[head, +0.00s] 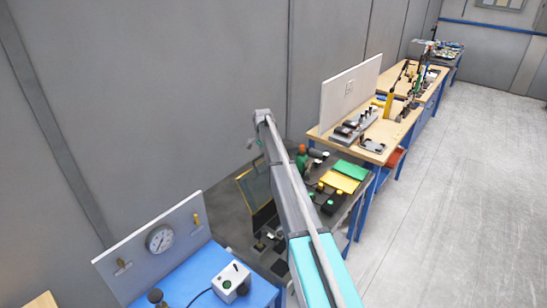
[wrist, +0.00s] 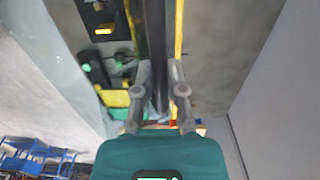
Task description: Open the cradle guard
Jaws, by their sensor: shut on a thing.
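The cradle guard (head: 253,187) looks like a see-through panel in a yellow frame. In the head view it stands tilted over the dark bench, left of my arm, which covers part of it. In the wrist view the guard's yellow edge (wrist: 179,30) runs up the picture beside a dark bar. My gripper (wrist: 161,72) is shut on this dark bar (wrist: 155,25), which passes between its two fingers. I take the bar to be part of the guard.
The dark bench holds a yellow pad (head: 338,181), a green pad (head: 350,170) and several small black and green parts. A blue bench with a gauge (head: 160,239) and a white button box (head: 231,283) is at the lower left. A grey wall (head: 150,90) stands close behind.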

